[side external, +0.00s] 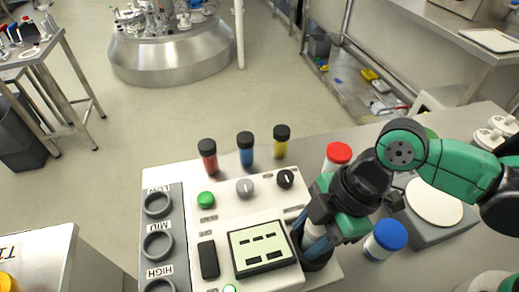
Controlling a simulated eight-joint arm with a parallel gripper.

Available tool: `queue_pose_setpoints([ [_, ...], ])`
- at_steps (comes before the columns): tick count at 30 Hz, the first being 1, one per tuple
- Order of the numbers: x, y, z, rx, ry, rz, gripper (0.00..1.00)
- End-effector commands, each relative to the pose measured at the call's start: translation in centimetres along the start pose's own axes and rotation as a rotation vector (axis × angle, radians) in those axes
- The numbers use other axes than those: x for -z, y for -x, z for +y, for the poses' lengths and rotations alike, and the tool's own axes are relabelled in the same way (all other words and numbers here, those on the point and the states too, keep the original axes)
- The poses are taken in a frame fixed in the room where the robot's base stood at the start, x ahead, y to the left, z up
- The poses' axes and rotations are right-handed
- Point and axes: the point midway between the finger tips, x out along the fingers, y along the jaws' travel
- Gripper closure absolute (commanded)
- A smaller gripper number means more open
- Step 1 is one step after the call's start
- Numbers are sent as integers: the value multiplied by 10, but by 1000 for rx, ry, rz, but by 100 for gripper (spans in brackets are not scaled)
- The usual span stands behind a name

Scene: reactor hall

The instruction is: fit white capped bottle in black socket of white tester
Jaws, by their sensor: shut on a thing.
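The white tester (216,222) lies on the bench, with a lit screen, knobs and buttons on top. My gripper (322,222) is over its right side, pointing down and shut on a slim pale bottle (313,236). The bottle's lower end is at the round black socket (318,264), right of the screen. It looks roughly upright, with its lower end inside or just over the socket rim; I cannot tell how deep. The gripper hides the bottle's top, so its cap is not visible.
A red-capped bottle (338,154) stands behind my gripper and a blue-capped bottle (386,240) to its right. Red, blue and yellow vials (246,148) with black caps stand at the tester's back edge. A scale (434,204) stands right.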

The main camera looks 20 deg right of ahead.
Motion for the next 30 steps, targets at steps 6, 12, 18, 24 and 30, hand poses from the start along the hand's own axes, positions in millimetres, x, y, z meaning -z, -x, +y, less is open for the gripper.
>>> queue_pose_setpoints([
  [6,0,0,0,0,0,0,100],
  [12,0,-1,0,0,0,0,100],
  [18,-1,-3,0,0,0,0,100],
  [24,-2,-5,0,0,0,0,48],
  [30,-2,-4,0,1,0,0,22],
])
